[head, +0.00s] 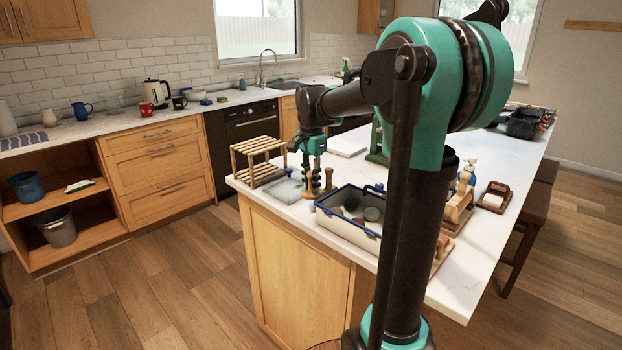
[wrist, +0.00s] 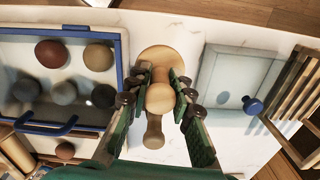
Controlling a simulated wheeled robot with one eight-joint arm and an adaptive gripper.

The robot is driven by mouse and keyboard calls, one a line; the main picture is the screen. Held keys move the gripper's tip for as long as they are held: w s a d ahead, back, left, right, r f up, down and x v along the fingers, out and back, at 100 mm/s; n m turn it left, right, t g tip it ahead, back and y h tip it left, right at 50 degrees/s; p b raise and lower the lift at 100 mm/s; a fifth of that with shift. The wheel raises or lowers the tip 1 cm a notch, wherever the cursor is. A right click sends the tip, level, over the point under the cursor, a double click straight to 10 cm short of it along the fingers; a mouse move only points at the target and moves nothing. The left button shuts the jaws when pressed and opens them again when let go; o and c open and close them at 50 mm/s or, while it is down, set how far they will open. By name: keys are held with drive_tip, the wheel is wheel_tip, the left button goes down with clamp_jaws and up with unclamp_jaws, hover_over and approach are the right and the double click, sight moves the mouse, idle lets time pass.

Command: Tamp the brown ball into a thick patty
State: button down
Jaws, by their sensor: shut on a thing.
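My gripper (wrist: 160,92) is shut on a pale wooden tamper (wrist: 160,98) with a round knob and wide disc base. In the head view, my gripper (head: 313,160) points down over the counter beside the tray. I cannot tell whether the tamper's base touches the counter. A blue-rimmed tray (wrist: 65,32) left of the gripper holds several balls. All balls look round.
A pale square slab (wrist: 232,75) lies right of the gripper, with a blue knob (wrist: 252,105) at its edge. A slatted wooden rack (head: 258,158) stands near the counter's edge. Another wooden piece (wrist: 153,134) shows just below the tamper.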

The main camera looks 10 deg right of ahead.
sight(311, 197)
drive_tip(key=shift+f, duration=2.55)
drive_tip(key=shift+f, duration=0.25)
drive_tip(key=c, duration=1.3)
unclamp_jaws()
drive_tip(key=shift+o, duration=0.2)
